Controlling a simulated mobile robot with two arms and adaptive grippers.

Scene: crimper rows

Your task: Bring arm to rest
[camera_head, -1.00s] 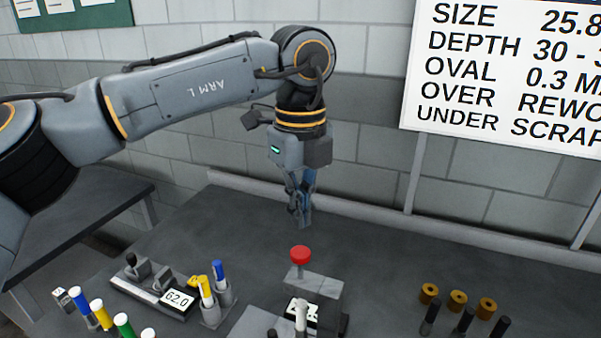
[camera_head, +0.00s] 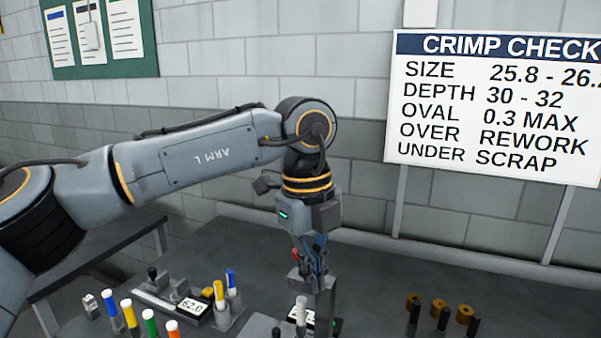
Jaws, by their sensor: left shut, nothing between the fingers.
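My left arm (camera_head: 210,152) comes in from the left and bends down at the wrist. Its left gripper (camera_head: 314,272) points down, shut and empty, over the press-like station (camera_head: 325,300) on the bench. In this view its fingers overlap the station's top and mostly cover the red knob; a little red shows beside them. I cannot tell whether the fingers touch the station. My right gripper is not in view.
The dark bench (camera_head: 230,250) holds a gauge reading 62.0 (camera_head: 193,306), several colour-capped markers (camera_head: 128,312) at the front left, and dark pins with brown rings (camera_head: 440,308) at the right. A crimp check sign (camera_head: 490,105) stands behind. The back of the bench is clear.

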